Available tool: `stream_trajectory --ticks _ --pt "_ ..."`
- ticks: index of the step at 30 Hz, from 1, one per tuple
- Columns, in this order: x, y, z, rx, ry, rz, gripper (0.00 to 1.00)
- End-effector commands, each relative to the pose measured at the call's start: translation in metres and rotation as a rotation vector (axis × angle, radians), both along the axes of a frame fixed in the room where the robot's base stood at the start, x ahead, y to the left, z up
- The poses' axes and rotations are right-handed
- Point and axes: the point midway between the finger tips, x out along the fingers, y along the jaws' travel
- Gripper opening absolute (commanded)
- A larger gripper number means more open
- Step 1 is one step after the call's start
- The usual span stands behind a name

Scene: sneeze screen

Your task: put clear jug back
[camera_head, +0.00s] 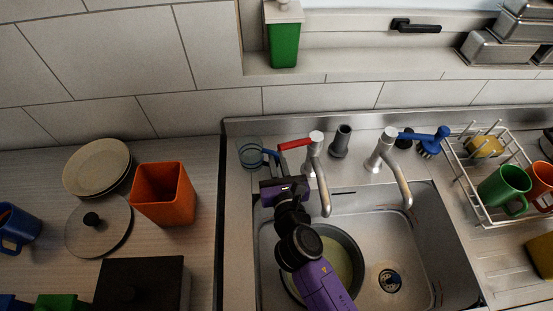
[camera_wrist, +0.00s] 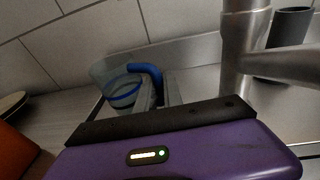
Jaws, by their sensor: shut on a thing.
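The clear jug (camera_head: 250,155) is see-through, with a blue band and a blue handle. It is over the steel ledge at the back left of the sink, left of the red-levered tap. I cannot tell whether its base touches the ledge. My gripper (camera_head: 273,165) is at the jug's right side, shut on its blue handle. In the wrist view the jug (camera_wrist: 120,88) looks nearly upright beyond my purple gripper body, which hides its lower part. The blue handle (camera_wrist: 147,70) shows at the fingers.
The red-levered tap (camera_head: 318,175) stands close right of my gripper. A grey cup (camera_head: 341,141) is behind it. The sink holds a large pot (camera_head: 352,252) under my arm. An orange container (camera_head: 164,194) and plates (camera_head: 97,166) are on the left counter. A dish rack (camera_head: 487,212) is at right.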

Motion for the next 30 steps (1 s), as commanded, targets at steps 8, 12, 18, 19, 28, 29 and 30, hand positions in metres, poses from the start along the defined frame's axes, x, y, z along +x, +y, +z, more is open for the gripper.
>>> stream_trajectory --ticks 8,12,18,19,28,29,30 --pt "0.000 0.000 -0.004 0.000 -0.001 0.000 0.00" --pt "0.000 0.000 -0.002 0.000 0.000 0.000 0.33" --pt "0.000 0.000 -0.002 0.000 0.000 0.000 0.33" --pt "0.000 0.000 -0.002 0.000 0.000 0.000 0.33" --pt "-0.021 -0.002 0.003 0.000 0.000 0.002 0.33" --pt "-0.026 -0.002 0.003 -0.001 0.001 0.002 0.33" --pt "-0.034 -0.003 0.005 0.000 0.001 0.001 0.33"
